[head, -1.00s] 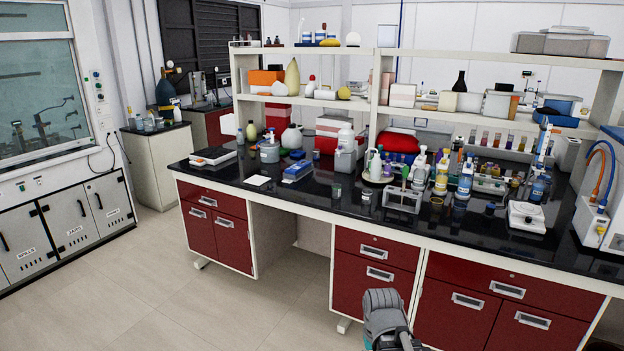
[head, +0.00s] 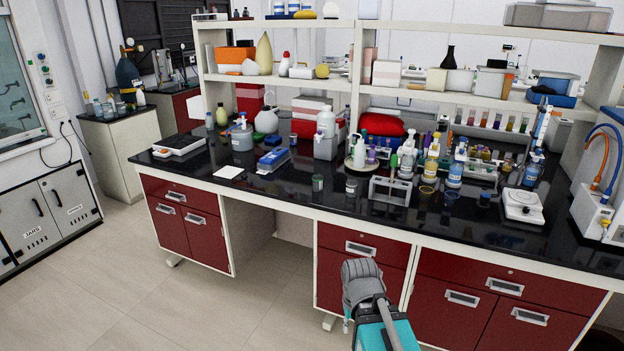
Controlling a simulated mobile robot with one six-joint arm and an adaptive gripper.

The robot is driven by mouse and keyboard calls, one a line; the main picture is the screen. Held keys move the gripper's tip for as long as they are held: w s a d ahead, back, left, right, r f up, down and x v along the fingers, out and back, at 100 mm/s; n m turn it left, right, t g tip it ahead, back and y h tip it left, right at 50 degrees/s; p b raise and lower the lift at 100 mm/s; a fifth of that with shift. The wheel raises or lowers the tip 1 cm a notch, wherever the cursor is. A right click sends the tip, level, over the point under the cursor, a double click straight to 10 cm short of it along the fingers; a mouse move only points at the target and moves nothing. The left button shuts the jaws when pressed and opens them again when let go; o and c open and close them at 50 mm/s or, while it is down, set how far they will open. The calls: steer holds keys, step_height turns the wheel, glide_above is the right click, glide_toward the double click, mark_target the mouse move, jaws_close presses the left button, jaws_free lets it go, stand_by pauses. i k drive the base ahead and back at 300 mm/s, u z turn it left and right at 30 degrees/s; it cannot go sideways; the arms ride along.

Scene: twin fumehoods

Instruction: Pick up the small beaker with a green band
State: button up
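A small beaker with a greenish look (head: 318,183) stands upright on the black bench top, near the front edge and left of centre. Its band is too small to make out clearly. A similar small beaker with a pale and dark look (head: 351,188) stands just right of it, apart from it. My arm shows at the bottom centre, in front of the red drawers, below and well short of the bench top. Its grey end part (head: 361,284) is seen from behind, and no fingertips can be made out. Nothing is seen held.
A metal rack (head: 390,190) stands right of the beakers. Small yellow (head: 427,196) and blue (head: 485,200) containers and several bottles stand further right. A white balance (head: 523,206) is near the right front. The bench top (head: 290,190) left of the greenish beaker is fairly clear.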

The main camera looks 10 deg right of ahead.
mark_target(318, 183)
steer(key=k, duration=0.65)
steer(key=u, duration=0.6)
steer(key=i, duration=2.1)
steer(key=z, duration=0.65)
steer(key=i, duration=0.3)
steer(key=z, duration=0.35)
